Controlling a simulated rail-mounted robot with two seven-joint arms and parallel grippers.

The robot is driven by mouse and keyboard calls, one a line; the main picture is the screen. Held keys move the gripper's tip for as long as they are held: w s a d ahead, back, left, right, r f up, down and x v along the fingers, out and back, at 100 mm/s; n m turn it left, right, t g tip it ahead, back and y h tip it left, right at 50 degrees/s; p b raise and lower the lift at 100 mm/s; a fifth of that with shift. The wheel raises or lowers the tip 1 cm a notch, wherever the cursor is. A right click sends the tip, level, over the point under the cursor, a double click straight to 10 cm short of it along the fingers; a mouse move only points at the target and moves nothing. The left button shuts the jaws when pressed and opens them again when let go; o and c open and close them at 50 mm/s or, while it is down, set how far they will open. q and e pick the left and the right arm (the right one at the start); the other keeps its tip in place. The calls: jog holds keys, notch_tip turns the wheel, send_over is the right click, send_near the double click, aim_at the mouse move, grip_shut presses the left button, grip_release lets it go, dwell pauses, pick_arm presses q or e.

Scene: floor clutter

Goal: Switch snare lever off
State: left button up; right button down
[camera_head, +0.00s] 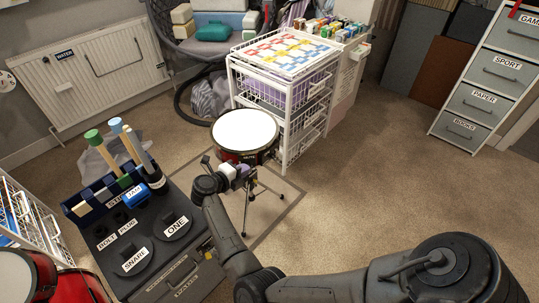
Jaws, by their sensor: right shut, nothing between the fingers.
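The snare drum (246,132) has a white head and a dark red shell. It stands on a thin tripod stand (248,200) in the middle of the head view. My right arm reaches in from the lower right and bends up towards the drum. My right gripper (243,175) is just below the front rim of the drum, shut and empty. The snare lever cannot be made out; it is too small or hidden by the gripper. I cannot tell whether the gripper touches the drum. My left gripper is out of view.
A white wire-basket trolley (290,120) stands close behind the drum. A dark case (150,250) with labelled recesses and upright sticks stands left of my arm. A red drum (75,287) is at the lower left. Carpet (365,150) is free to the right.

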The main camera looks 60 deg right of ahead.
aim_at(275, 152)
jog(key=shift+s, duration=0.15)
dwell(0.3)
jog(key=b+x, duration=0.4)
jog(key=x, duration=0.8)
jog(key=shift+s+d+r+b, duration=0.1)
jog(key=shift+s+d+b, duration=0.1)
jog(key=shift+d+b, duration=0.1)
jog(key=shift+s+d+r, duration=0.1)
jog(key=shift+s+d, duration=0.05)
jog(key=shift+d, duration=0.55)
